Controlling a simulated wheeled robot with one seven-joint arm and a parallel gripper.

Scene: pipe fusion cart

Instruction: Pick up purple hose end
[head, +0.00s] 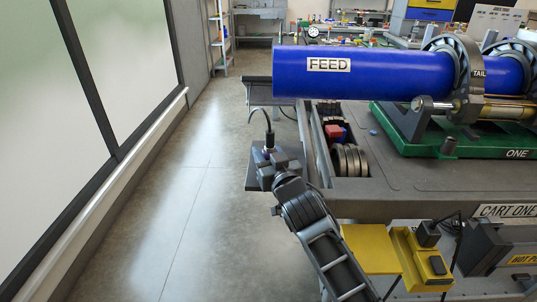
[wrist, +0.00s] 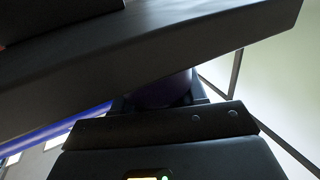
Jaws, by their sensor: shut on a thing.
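In the wrist view, a dark purple rounded thing (wrist: 168,90), seemingly the purple hose end, shows in the gap between dark finger parts. My gripper (wrist: 160,98) is shut on it. Most of it is hidden behind the fingers. In the head view my gripper (head: 268,163) is in the air beside the cart's left edge, below and left of the blue pipe's open end. No purple shows there. A dark curved cable or hose (head: 264,115) stands above the gripper; I cannot tell whether it belongs to the purple end.
A blue pipe marked FEED (head: 390,72) lies across the cart (head: 425,178) and overhangs towards the left. A clamp ring (head: 468,75) holds it over a green base. A yellow box (head: 420,262) hangs low at the front. The floor aisle (head: 190,190) on the left is clear beside the windows.

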